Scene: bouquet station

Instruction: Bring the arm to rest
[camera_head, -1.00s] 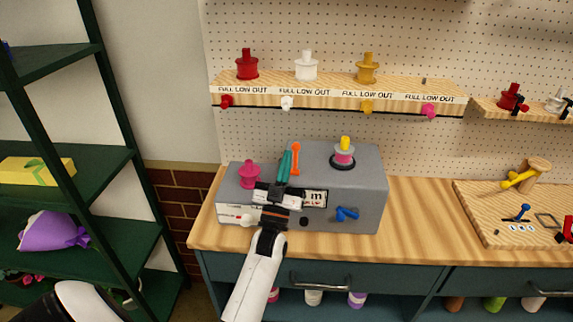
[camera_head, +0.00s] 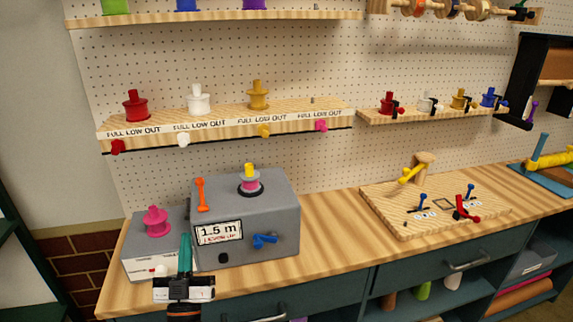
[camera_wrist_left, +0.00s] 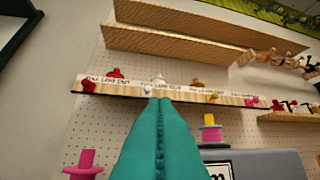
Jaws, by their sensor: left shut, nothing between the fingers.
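My left gripper (camera_head: 186,250) has teal fingers pressed together with nothing between them. In the head view it stands at the bench's front edge, in front of the grey machine (camera_head: 275,215), with its fingertips overlapping the machine's left part. In the left wrist view the shut fingers (camera_wrist_left: 160,135) point toward the wall shelf. The machine carries a pink spool (camera_head: 155,222) on its left part, an orange lever (camera_head: 201,195), a yellow and pink spool (camera_head: 250,178) on top, a blue handle (camera_head: 264,240) and a "1.5 m" label. My right gripper is not in view.
A wall shelf (camera_head: 230,128) labelled FULL LOW OUT holds red, white and yellow spools, with coloured knobs below. A wooden board (camera_head: 440,205) with tools lies on the bench at right. The bench (camera_head: 325,230) between machine and board is clear. Drawers (camera_head: 465,265) are below.

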